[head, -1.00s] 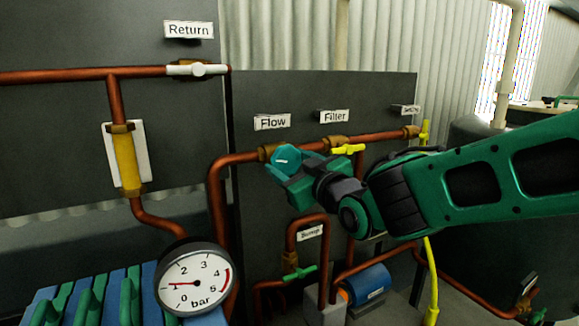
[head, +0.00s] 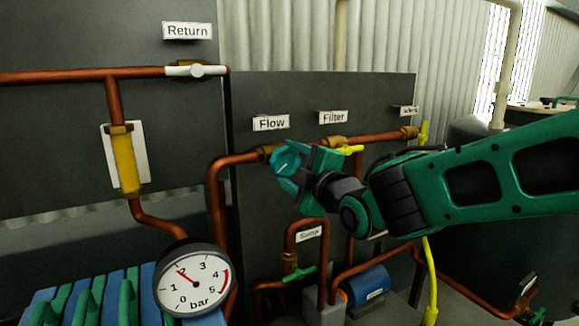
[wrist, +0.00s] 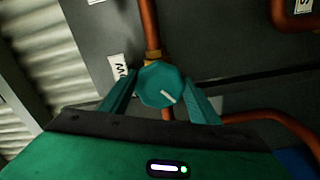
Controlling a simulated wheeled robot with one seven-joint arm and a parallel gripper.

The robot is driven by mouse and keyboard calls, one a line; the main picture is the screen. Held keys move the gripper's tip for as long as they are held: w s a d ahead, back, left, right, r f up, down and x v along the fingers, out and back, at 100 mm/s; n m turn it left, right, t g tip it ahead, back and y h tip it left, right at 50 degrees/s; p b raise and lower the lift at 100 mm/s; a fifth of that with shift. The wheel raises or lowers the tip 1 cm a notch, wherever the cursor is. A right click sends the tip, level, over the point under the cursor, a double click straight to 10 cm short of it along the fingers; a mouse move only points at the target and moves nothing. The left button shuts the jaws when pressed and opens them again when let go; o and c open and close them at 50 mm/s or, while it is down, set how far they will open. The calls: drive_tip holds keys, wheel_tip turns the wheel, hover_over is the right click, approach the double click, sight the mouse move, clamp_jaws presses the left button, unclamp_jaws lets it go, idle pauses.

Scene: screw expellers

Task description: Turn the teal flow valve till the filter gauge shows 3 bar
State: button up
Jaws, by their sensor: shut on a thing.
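The teal flow valve (head: 287,159) is a faceted round knob on the copper pipe below the "Flow" label (head: 271,123). My gripper (head: 285,167) is shut on it, partly hiding it in the head view. In the wrist view the knob (wrist: 160,80) sits between my two teal fingers (wrist: 161,88), its white mark pointing to the lower right. A round bar gauge (head: 200,299) stands at the lower left of the head view. Its red needle points just short of 2. No name label shows on this gauge.
A yellow valve (head: 350,150) under the "Filter" label (head: 333,117) is close to my gripper. A white return valve (head: 195,71) is at the upper left. A green valve (head: 299,274) and copper pipes lie below.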

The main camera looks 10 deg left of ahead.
drive_tip(key=shift+w+d+f+n, duration=0.1)
drive_tip(key=shift+d+f+n, duration=0.1)
drive_tip(key=shift+n, duration=0.9)
drive_tip(key=o, duration=1)
drive_tip(key=shift+o, duration=0.2)
drive_tip(key=shift+a+r, duration=0.1)
drive_tip(key=v, duration=1)
drive_tip(key=shift+s+d, duration=0.3)
